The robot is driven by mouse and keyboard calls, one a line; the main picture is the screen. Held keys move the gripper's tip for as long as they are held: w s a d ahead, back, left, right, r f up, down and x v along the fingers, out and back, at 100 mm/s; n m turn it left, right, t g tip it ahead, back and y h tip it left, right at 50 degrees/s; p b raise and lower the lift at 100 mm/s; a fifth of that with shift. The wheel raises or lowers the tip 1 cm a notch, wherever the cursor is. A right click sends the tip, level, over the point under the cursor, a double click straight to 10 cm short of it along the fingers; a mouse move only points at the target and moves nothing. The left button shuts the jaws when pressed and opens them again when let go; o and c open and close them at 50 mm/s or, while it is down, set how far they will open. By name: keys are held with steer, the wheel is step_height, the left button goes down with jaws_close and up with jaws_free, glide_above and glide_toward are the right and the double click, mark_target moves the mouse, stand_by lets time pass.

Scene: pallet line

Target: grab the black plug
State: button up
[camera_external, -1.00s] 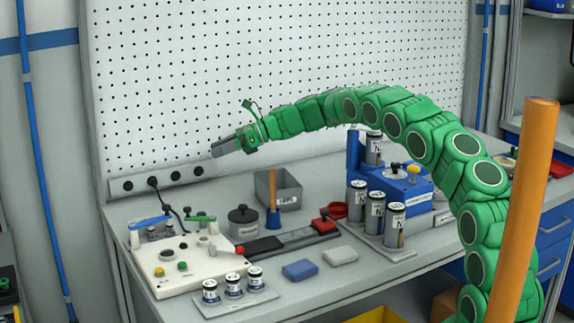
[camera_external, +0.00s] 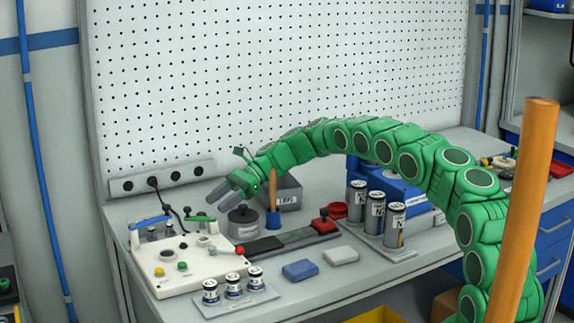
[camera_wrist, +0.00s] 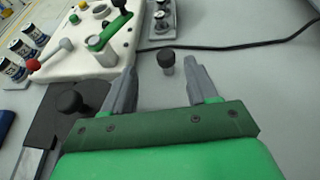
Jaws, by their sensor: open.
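A small round black plug (camera_wrist: 166,58) with a paler lower part stands on the grey bench top in the wrist view. It lies between the lines of my two fingers, a little beyond the middle of the gap. My gripper (camera_wrist: 160,68) is open, with nothing between its fingers touching the plug. In the external view my gripper (camera_external: 213,190) hangs over the bench behind the dark round pot, pointing left and down. I cannot make out the plug there; my gripper may hide it.
The dark pot (camera_external: 243,224) with a black knob (camera_wrist: 70,101) is close beside my gripper. The white control box (camera_external: 190,265) with levers stands to the left. A black cable (camera_wrist: 245,46) crosses the bench beyond the plug. A power strip (camera_external: 160,181) runs along the back.

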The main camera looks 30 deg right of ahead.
mark_target(202, 213)
steer(key=shift+w+x, duration=0.15)
steer(key=shift+x, duration=1.15)
steer(key=shift+w+x, duration=0.15)
steer(key=shift+x, duration=1.15)
steer(key=shift+c, duration=0.5)
jaws_close()
